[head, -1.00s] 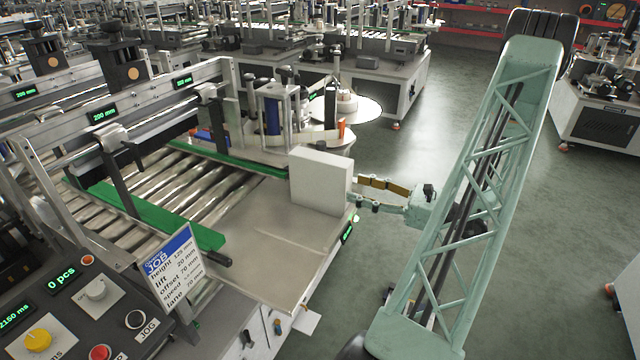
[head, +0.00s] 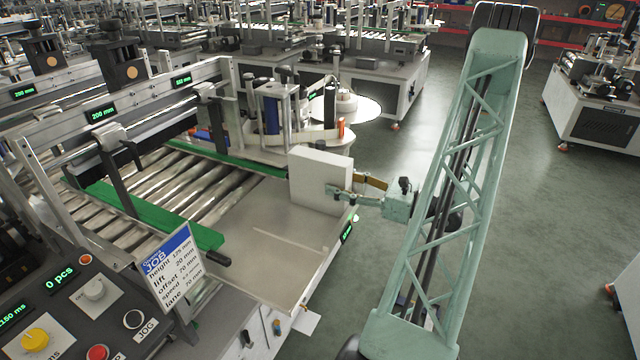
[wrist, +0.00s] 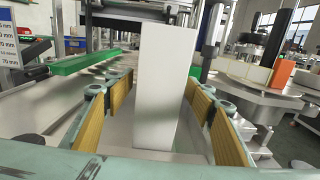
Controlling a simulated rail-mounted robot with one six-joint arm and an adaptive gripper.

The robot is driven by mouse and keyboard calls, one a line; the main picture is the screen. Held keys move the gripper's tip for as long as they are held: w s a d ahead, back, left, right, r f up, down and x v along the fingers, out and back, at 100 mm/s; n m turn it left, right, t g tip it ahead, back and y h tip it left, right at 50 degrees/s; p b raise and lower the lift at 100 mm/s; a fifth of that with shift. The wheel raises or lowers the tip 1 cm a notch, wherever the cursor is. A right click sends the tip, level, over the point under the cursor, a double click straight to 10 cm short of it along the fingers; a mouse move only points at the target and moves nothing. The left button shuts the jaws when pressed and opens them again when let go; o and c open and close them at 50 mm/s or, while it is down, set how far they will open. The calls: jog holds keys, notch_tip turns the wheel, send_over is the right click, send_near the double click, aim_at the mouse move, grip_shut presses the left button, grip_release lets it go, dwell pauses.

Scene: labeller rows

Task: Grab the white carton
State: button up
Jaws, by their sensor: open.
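The white carton (head: 318,180) stands upright on the metal outfeed plate (head: 262,240) of the labeller, at the plate's far right edge. In the wrist view the carton (wrist: 158,90) rises between the two fingers. My gripper (head: 357,186) is at the carton's right side in the head view, with one finger overlapping its near face and the other partly hidden behind it. In the wrist view my gripper (wrist: 160,105) is open, with tan pads on both sides of the carton and a gap showing on each side.
Green guide rails (head: 150,217) and rollers lie left of the plate. A labelling head with a round disc (head: 345,108) stands behind the carton. The job card (head: 172,267) and control panel are at the near left. Open floor lies right of my arm.

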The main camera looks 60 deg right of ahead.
aim_at(320, 176)
jog(key=shift+w+a, duration=0.1)
jog(key=shift+w, duration=0.8)
jog(key=shift+w+a+b, duration=0.2)
jog(key=shift+w+b, duration=0.1)
jog(key=shift+w, duration=1)
jog(key=shift+w+a+b, duration=0.2)
jog(key=shift+w+b, duration=0.05)
jog(key=shift+w, duration=1)
jog(key=shift+c, duration=0.7)
jog(key=c, duration=1)
jog(key=shift+o, duration=0.2)
jog(key=shift+r, duration=0.25)
jog(key=shift+r+p, duration=1)
jog(key=shift+r, duration=0.65)
jog(key=s+a+r+b, duration=0.1)
jog(key=s+a+b, duration=0.1)
jog(key=s+a, duration=0.8)
jog(key=shift+a+r+b, duration=0.15)
jog(key=shift+a+b, duration=0.25)
jog(key=shift+a, duration=0.8)
